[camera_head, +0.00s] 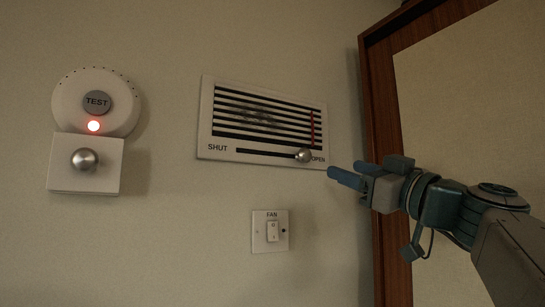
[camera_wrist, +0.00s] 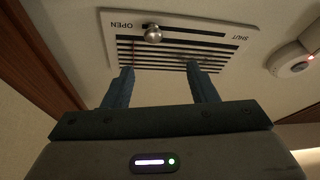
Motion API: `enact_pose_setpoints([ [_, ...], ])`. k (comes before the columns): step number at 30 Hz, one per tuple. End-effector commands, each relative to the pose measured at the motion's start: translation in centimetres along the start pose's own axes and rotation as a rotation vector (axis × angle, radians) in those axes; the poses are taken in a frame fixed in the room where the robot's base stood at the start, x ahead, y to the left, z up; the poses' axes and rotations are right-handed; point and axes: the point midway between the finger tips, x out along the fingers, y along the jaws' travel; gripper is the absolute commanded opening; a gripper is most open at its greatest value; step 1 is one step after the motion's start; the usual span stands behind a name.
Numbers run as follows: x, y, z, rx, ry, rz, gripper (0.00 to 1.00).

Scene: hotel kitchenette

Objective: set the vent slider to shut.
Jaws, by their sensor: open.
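The white vent panel (camera_head: 262,122) is on the wall, with dark slats and a slot below them marked SHUT at the left end and OPEN at the right. The round metal slider knob (camera_head: 303,155) stands at the OPEN end of the slot. My gripper (camera_head: 346,176) is just right of and below the knob, apart from it, with blue fingers. In the wrist view the vent panel appears upside down, and the knob (camera_wrist: 153,34) shows beyond the gap between my open, empty fingers (camera_wrist: 160,70).
A fan switch (camera_head: 271,231) is below the vent. Left of it are a round alarm with a TEST button (camera_head: 97,102) and lit red light, and a white plate with a metal knob (camera_head: 84,159). A brown wooden frame (camera_head: 385,150) stands right of the vent. The wall between is bare.

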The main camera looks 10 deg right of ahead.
Motion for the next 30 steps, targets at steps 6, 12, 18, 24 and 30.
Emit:
enact_pose_setpoints([
  [6,3.9,1.0,-0.4,-0.005,-0.008,0.018,0.52],
  [12,7.9,0.9,-0.4,-0.004,-0.007,0.014,0.52],
  [18,10.7,0.8,-0.2,-0.002,-0.007,0.013,0.52],
  [24,12.0,0.7,0.0,-0.003,-0.006,0.013,0.52],
  [30,12.2,0.6,0.1,-0.004,-0.006,0.013,0.52],
])
